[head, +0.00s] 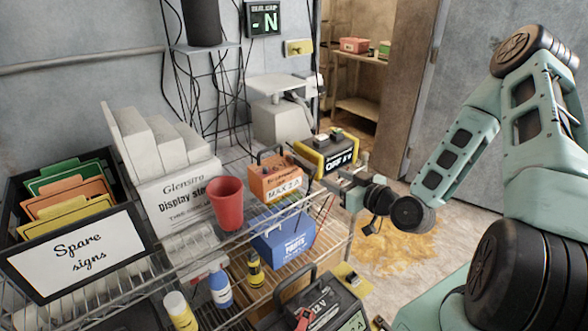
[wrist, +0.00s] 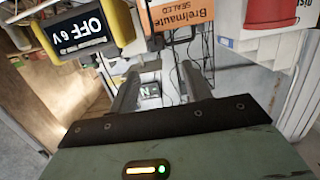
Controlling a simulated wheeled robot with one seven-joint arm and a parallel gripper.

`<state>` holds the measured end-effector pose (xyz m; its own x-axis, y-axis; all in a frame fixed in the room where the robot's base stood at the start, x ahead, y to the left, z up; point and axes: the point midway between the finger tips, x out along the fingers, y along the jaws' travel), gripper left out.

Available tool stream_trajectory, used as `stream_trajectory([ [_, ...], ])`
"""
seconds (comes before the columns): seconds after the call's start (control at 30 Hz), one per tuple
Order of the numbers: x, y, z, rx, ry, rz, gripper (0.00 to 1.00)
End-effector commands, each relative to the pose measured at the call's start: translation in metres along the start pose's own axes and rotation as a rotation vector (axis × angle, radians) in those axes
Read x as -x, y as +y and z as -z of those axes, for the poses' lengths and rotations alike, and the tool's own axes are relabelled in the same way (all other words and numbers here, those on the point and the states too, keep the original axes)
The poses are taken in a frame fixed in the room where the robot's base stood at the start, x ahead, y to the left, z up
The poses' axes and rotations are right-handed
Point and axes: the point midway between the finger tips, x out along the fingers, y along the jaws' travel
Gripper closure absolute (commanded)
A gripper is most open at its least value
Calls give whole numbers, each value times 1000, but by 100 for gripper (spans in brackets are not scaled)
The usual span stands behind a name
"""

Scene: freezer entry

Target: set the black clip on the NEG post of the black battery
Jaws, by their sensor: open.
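A black battery (head: 322,302) marked 12 V, with a carry handle, stands at the bottom centre of the head view. A red clip (head: 303,319) shows at its front left. I cannot make out the NEG post or surely pick out the black clip. My gripper (head: 332,179) is at the right end of the wire shelf, beside the orange box (head: 276,178) marked MAX 2 A and in front of the black and yellow OFF 6 V box (head: 335,153). In the wrist view my gripper (wrist: 160,78) has its fingers apart, with nothing seen between them.
A red cup (head: 227,203), a blue box (head: 283,238) and several bottles are on the wire shelf (head: 200,262). A black bin of spare signs (head: 72,250) stands at left. The floor at right has a brownish patch (head: 395,250).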

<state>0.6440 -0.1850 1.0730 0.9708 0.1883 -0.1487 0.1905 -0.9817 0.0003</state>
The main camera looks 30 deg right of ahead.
Motion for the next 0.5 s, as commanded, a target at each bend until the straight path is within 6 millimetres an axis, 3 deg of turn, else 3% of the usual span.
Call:
stream_trajectory([
  [0.3, -34, -1, -5, 3, 3, 1, 51],
  [0.5, -42, 3, -4, 3, 6, -1, 51],
])
